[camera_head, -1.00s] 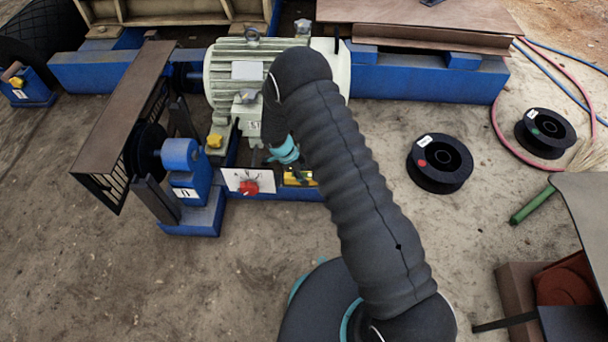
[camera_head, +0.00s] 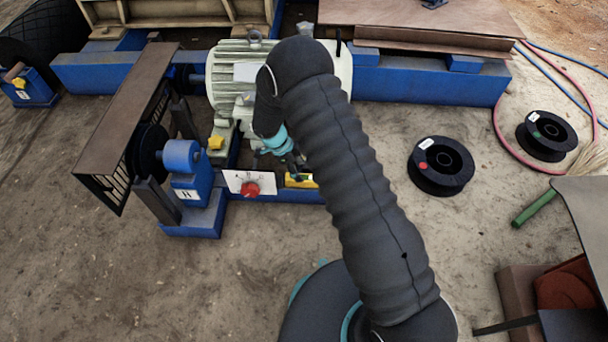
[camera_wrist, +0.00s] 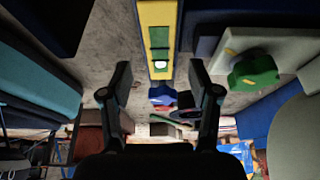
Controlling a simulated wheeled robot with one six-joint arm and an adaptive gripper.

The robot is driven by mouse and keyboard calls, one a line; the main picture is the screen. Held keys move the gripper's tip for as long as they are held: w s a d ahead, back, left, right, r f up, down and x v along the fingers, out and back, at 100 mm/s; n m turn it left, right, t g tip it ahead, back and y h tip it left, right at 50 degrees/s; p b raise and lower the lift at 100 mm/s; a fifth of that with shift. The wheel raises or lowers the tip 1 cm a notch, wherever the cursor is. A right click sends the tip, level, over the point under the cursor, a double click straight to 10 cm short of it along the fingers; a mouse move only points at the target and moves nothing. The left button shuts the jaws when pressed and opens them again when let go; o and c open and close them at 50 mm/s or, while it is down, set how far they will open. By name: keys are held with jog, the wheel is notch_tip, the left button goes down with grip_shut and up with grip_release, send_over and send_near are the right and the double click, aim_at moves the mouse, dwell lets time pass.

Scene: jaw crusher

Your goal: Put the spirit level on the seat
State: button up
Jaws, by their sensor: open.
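The spirit level (camera_head: 301,182) is a yellow bar on or against the blue frame, in front of the pale green motor, and my arm hides part of it. In the wrist view the spirit level (camera_wrist: 158,22) shows its green vial and stands upright in the picture. Its lower end shows between my gripper's (camera_wrist: 161,82) two fingers, with a gap on each side. The fingers are open and hold nothing. In the head view my gripper is small and dark, close above the spirit level. I cannot tell which surface is the seat.
A white panel with a red knob (camera_head: 250,188) is just left of the spirit level. A yellow knob (camera_head: 215,142) sits near the motor (camera_head: 225,75). A blue bearing block (camera_head: 185,165) and brown guard (camera_head: 125,105) stand left. Black spools (camera_head: 440,166) lie right on open ground.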

jog(key=v, duration=0.6)
jog(key=shift+r, duration=0.35)
jog(key=s+d+r+n+t+y, duration=0.1)
jog(key=s+d+r+n, duration=0.2)
jog(key=r, duration=0.6)
jog(key=s+d+r+n+y, duration=0.15)
jog(key=d+r, duration=0.35)
jog(key=r, duration=0.5)
jog(key=s+d+r+n+t+y, duration=0.15)
jog(key=d+r+n, duration=0.3)
jog(key=r, duration=0.45)
jog(key=s+d+r+n+t, duration=0.1)
jog(key=s+d+r+n, duration=0.2)
jog(key=s, duration=0.4)
jog(key=s+d+r+n+t, duration=0.1)
jog(key=s+d+r+n, duration=0.1)
jog(key=s, duration=0.6)
jog(key=s+d+r+n+t, duration=0.1)
jog(key=s+d+r+n, duration=0.2)
jog(key=s, duration=0.4)
notch_tip(320, 180, up, 2)
jog(key=shift+s+d+r+n+y, duration=0.15)
jog(key=shift+d+n+y, duration=0.2)
jog(key=shift+n, duration=0.35)
